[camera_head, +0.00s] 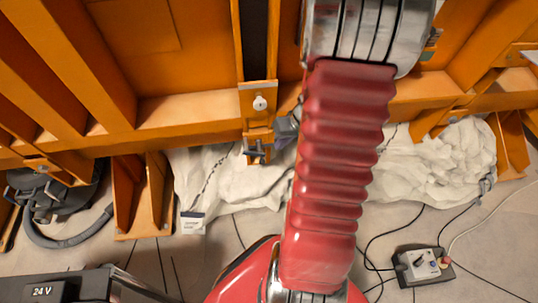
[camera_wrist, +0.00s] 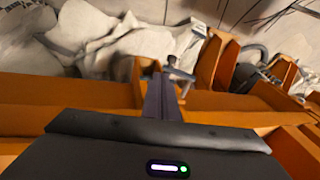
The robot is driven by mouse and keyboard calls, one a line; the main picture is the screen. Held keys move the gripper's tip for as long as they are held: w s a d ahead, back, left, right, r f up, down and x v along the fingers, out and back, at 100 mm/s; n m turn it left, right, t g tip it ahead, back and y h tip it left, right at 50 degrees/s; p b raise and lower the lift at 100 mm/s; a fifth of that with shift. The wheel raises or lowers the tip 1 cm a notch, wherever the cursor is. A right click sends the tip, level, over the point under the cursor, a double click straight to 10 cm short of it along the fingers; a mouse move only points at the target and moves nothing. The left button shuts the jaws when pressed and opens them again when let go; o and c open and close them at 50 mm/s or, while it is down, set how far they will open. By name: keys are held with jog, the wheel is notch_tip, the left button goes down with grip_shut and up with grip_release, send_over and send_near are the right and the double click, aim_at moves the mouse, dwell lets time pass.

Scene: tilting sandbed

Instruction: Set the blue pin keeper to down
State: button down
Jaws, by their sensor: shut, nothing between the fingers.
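A small blue-grey keeper with a crossbar (camera_head: 256,150) sits on an orange bracket under the orange frame, left of my red arm sleeve in the head view. What looks like the same keeper (camera_wrist: 180,74) shows in the wrist view, just beyond and right of my fingertips. I cannot tell its setting from these frames. My gripper (camera_wrist: 157,72) is shut and empty, with its fingers reaching toward the keeper. In the head view the gripper end (camera_head: 288,126) shows partly beside the keeper, the rest hidden by my arm. I cannot tell whether the fingers touch the keeper.
Orange beams (camera_head: 190,115) run across above and around the keeper. A crumpled white sheet (camera_head: 440,160) lies on the floor behind. A control box (camera_head: 422,265) with cables lies at the lower right. A dark machine with a hose (camera_head: 55,200) stands at the left.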

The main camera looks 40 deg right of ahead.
jog(key=a+x, duration=0.2)
jog(key=x, duration=0.6)
jog(key=shift+w+f, duration=0.1)
dwell(0.3)
jog(key=shift+d, duration=0.1)
notch_tip(320, 180, down, 2)
jog(key=shift+w+f+t+y, duration=0.1)
jog(key=shift+t+y, duration=0.3)
jog(key=shift+y, duration=0.1)
jog(key=shift+a, duration=0.25)
jog(key=shift+d, duration=0.1)
